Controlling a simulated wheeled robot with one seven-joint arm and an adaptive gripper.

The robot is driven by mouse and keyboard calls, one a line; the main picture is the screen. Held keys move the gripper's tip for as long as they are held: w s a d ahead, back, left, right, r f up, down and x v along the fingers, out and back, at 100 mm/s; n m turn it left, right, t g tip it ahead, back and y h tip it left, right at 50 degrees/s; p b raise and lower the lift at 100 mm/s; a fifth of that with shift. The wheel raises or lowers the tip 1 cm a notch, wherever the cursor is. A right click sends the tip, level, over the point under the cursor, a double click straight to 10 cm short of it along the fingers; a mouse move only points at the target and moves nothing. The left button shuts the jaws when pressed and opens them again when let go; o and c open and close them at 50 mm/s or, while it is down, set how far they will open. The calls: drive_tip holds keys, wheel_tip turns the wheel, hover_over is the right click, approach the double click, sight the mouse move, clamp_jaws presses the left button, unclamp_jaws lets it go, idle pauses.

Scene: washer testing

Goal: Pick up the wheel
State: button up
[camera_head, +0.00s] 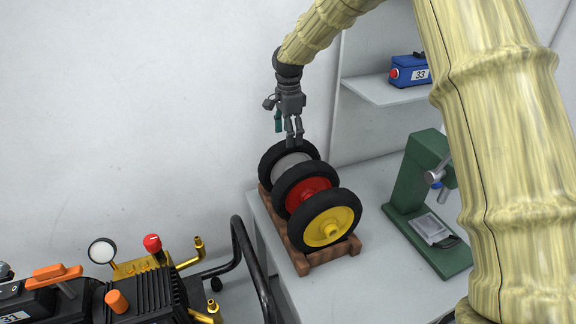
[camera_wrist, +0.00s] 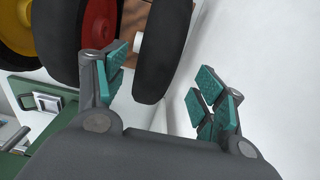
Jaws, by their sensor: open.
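Three black-tyred wheels stand upright in a row in a wooden rack (camera_head: 304,262). The front one is the yellow-hub wheel (camera_head: 328,229), the middle one is the red-hub wheel (camera_head: 306,190), and the rear one is the grey-hub wheel (camera_head: 290,162), partly hidden by the red one. My gripper (camera_head: 294,142) points down at the top of the grey-hub wheel. In the wrist view my open gripper (camera_wrist: 166,82) has its teal-padded fingers on either side of that wheel's tyre (camera_wrist: 163,45). The left finger is in the gap beside the red-hub wheel (camera_wrist: 98,28). I cannot tell whether either finger touches rubber.
A green press-like stand (camera_head: 408,185) is on the table right of the rack. A shelf (camera_head: 385,91) holds a blue box (camera_head: 408,72) marked 33. A compressor-like machine (camera_head: 140,292) with a black handle stands at the lower left. A wall is close behind the wheels.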

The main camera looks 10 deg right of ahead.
sight(290, 154)
drive_tip(key=f, duration=0.2)
drive_tip(key=f+p, duration=0.1)
drive_tip(key=f, duration=0.1)
drive_tip(key=shift+w+d, duration=0.15)
drive_tip(key=shift+w, duration=0.1)
drive_tip(key=f+p, duration=0.1)
drive_tip(key=f, duration=0.1)
drive_tip(key=s+f+p, duration=0.1)
drive_tip(key=shift+d+f+p, duration=0.1)
drive_tip(key=shift+f+p, duration=0.3)
drive_tip(key=shift+w+f, duration=0.2)
drive_tip(key=shift+f, duration=0.15)
drive_tip(key=shift+s, duration=0.1)
drive_tip(key=shift+s+r, duration=0.1)
drive_tip(key=c, duration=0.9)
clamp_jaws()
